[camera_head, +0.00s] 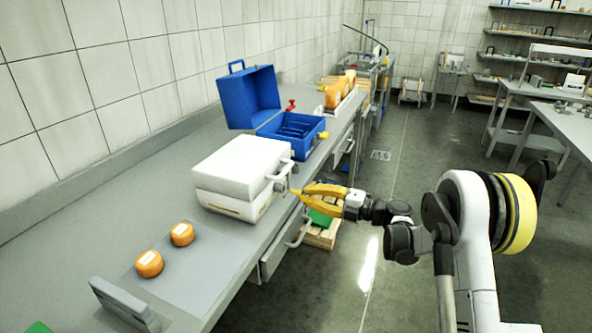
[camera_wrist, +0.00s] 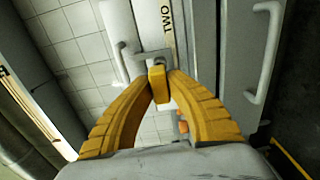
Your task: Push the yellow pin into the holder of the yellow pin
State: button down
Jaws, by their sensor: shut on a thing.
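My gripper (camera_head: 298,191) reaches in from the right to the front of the closed white case (camera_head: 240,170). In the wrist view its two yellow fingers (camera_wrist: 160,88) are shut on the yellow pin (camera_wrist: 158,80). The pin's far end is at a small grey bracket (camera_wrist: 150,57) on the case front, which looks like the holder. I cannot tell how far the pin is in it. The case front (camera_wrist: 180,60) shows the word TWO and a pale handle (camera_wrist: 123,62). In the head view the pin is too small to make out.
A blue case (camera_head: 255,98) stands open behind the white one. Two orange cheese wheels (camera_head: 182,234) lie on the grey bench (camera_head: 90,240). A drawer handle (camera_head: 298,228) sticks out below, also in the wrist view (camera_wrist: 268,50). A wooden crate (camera_head: 322,238) stands on the floor.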

aim_at(313, 196)
jog(key=shift+d, duration=0.15)
jog(key=shift+b+v, duration=0.35)
jog(key=shift+v, duration=1.05)
